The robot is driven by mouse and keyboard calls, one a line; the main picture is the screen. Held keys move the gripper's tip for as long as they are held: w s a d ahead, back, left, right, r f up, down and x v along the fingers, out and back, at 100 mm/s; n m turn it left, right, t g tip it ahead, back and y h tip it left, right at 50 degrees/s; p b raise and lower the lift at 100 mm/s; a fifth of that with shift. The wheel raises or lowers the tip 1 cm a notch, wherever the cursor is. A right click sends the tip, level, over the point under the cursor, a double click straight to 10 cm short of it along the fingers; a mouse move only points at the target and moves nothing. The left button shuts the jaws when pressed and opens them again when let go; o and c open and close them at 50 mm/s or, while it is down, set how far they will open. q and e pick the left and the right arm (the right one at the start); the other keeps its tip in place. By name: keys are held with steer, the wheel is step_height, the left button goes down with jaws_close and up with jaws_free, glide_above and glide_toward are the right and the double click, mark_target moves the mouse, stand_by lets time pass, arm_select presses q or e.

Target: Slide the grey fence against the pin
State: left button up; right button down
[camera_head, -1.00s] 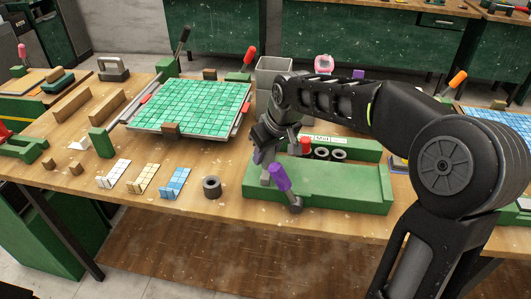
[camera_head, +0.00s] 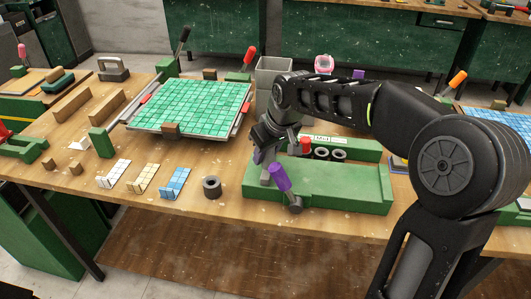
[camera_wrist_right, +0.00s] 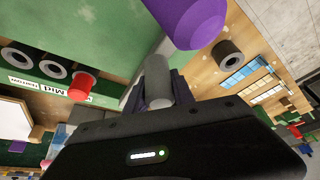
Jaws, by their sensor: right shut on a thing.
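My right gripper (camera_head: 262,157) is at the left end of the green fixture (camera_head: 340,185). In the right wrist view its fingers (camera_wrist_right: 158,95) are shut on a grey rounded post (camera_wrist_right: 157,75), apparently part of the grey fence. In the head view a grey piece (camera_head: 265,178) stands just below the gripper, beside a tilted purple handle (camera_head: 280,177). A red cylinder (camera_head: 306,145) stands at the back; it also shows in the wrist view (camera_wrist_right: 82,86). I cannot tell which part is the pin, or whether the fence touches it. My left gripper is out of view.
A green block with a label and dark rings (camera_head: 338,154) stands behind the fixture. A loose dark ring (camera_head: 212,187) and small tile pieces (camera_head: 175,184) lie left of it. A tray of green tiles (camera_head: 195,105) lies further back.

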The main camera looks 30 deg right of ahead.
steer(key=s+d, duration=0.1)
steer(key=s+d+b, duration=0.1)
steer(key=d, duration=0.1)
steer(key=s+d, duration=0.1)
steer(key=d, duration=0.1)
steer(key=shift+s, duration=0.3)
steer(key=c, duration=1.1)
jaws_free()
steer(key=shift+a, duration=0.1)
steer(key=shift+o, duration=0.2)
steer(key=v, duration=0.8)
steer(key=shift+b, duration=0.35)
